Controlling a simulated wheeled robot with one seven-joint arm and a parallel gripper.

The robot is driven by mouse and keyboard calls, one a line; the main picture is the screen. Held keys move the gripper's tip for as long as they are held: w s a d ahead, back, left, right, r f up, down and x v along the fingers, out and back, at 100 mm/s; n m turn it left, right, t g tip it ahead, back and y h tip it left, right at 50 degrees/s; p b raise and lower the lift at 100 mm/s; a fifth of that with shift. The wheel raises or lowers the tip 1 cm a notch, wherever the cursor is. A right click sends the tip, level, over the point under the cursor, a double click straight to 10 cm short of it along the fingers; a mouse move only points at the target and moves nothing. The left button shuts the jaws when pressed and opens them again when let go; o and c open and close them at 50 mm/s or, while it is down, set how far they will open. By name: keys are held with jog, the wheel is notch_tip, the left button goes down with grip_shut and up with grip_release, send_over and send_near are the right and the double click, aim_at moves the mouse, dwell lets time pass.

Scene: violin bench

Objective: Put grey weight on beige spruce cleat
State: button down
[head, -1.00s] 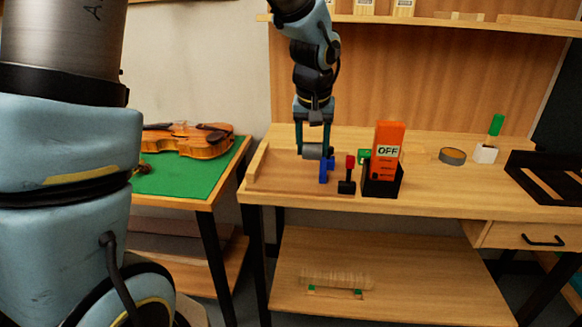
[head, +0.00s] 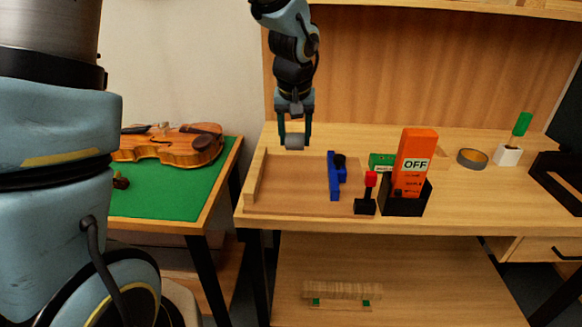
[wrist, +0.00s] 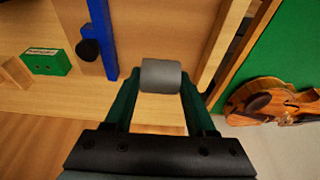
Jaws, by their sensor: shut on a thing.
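My gripper (head: 294,137) is shut on the grey weight (head: 294,143), a short cylinder lying sideways between the fingertips. It is held above the left part of the bench, near the wooden tray. In the wrist view the weight (wrist: 161,75) sits between both green fingers, with nothing else in the grip. A small beige wooden piece (wrist: 16,72) lies beside the green box at the left of the wrist view. I cannot tell whether it is the spruce cleat.
A blue clamp-like tool (head: 333,176), a red-topped black stand (head: 366,195), a green box (head: 381,161) and a black holder (head: 405,203) with an orange OFF pack (head: 414,160) stand to the right. A violin (head: 180,146) lies on green cloth at left. A pale wooden piece (head: 342,290) rests below.

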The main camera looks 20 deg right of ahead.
aim_at(295, 176)
notch_tip(295, 176, down, 8)
jog(key=shift+f+p, duration=0.15)
jog(key=shift+p, duration=0.2)
jog(key=shift+f, duration=0.2)
jog(key=shift+c, duration=1.1)
grip_release()
jog(key=shift+r, duration=0.1)
jog(key=shift+r, duration=0.2)
jog(key=b+v, duration=0.1)
jog(key=v, duration=1)
jog(key=shift+r, duration=0.35)
jog(key=shift+a, duration=0.1)
